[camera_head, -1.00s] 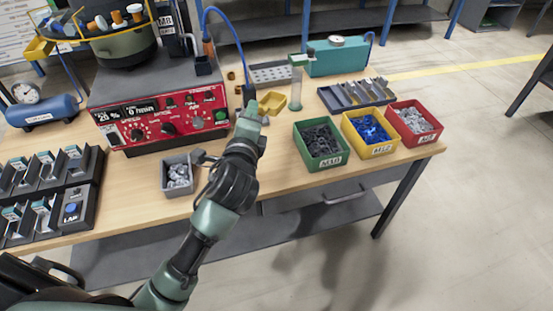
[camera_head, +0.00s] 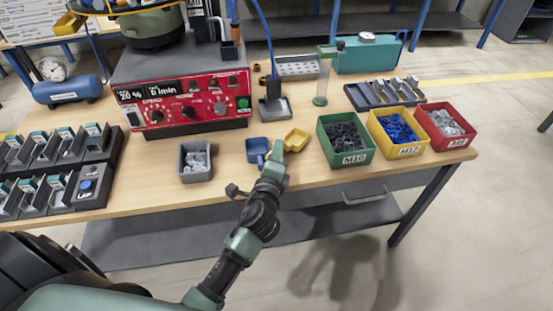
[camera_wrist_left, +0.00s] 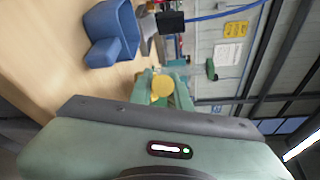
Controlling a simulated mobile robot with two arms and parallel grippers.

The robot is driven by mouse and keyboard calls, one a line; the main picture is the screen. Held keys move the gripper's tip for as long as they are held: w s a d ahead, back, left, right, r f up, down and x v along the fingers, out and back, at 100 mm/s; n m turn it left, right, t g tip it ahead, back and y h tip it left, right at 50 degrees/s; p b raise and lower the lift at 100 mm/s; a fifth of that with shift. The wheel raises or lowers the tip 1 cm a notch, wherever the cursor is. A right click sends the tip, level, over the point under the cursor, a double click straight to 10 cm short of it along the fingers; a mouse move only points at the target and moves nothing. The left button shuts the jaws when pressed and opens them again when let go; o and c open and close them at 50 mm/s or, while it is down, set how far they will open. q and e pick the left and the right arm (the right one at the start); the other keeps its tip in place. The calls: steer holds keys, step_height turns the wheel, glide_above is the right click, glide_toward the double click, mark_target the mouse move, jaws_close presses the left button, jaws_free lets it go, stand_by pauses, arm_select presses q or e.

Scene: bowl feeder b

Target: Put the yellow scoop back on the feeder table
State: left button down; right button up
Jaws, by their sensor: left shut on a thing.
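The yellow scoop (camera_head: 296,140) is over the front middle of the wooden feeder table (camera_head: 330,170). My left gripper (camera_head: 277,150) is shut on its handle, with the scoop's cup to the right of and beyond the fingers. I cannot tell whether the scoop touches the table. In the left wrist view the yellow scoop (camera_wrist_left: 162,88) shows between the two green fingers (camera_wrist_left: 163,84). My right gripper is not in view.
A blue scoop (camera_head: 257,150) lies just left of my left gripper. A grey bin (camera_head: 195,172) of parts stands further left. Green (camera_head: 347,158), yellow (camera_head: 403,151) and red (camera_head: 459,143) bins stand to the right. A red control box (camera_head: 185,103) is behind.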

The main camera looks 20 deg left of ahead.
arm_select(q)
step_height(320, 180, down, 2)
steer(key=shift+f, duration=0.1)
steer(key=shift+f+b, duration=0.1)
steer(key=shift+b, duration=0.2)
steer(key=c, duration=1.3)
jaws_free()
